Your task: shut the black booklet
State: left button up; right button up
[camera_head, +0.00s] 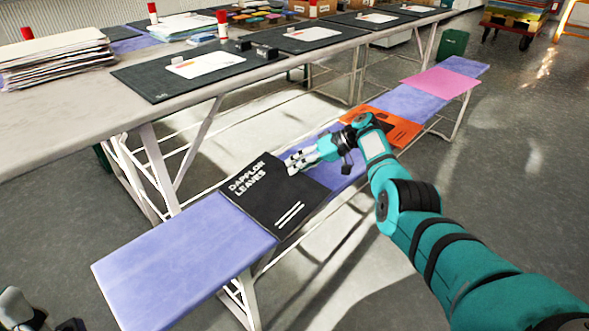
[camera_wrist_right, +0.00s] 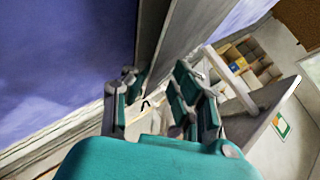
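The black booklet (camera_head: 270,200) lies on the low blue bench in the head view, its white title "DAPPLON LEAVES" facing up. It looks flat and closed there. My right gripper (camera_head: 293,162) is at the booklet's far right edge, very low over it; I cannot tell if it touches. In the right wrist view the fingers of my right gripper (camera_wrist_right: 165,95) stand apart, with a grey edge behind the gap and nothing clearly held. A grey and dark piece at the lower left corner of the head view may be my left gripper (camera_head: 30,312); its fingers cannot be made out.
The blue bench (camera_head: 180,265) carries an orange booklet (camera_head: 395,127) and a pink sheet (camera_head: 440,83) farther along. The long grey table (camera_head: 60,135) behind it holds a paper stack (camera_head: 58,60), black mats (camera_head: 200,72) and red-capped items. Floor at right is open.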

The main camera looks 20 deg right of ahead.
jog(key=v, duration=1)
jog(key=shift+d, duration=0.2)
jog(key=shift+s, duration=0.1)
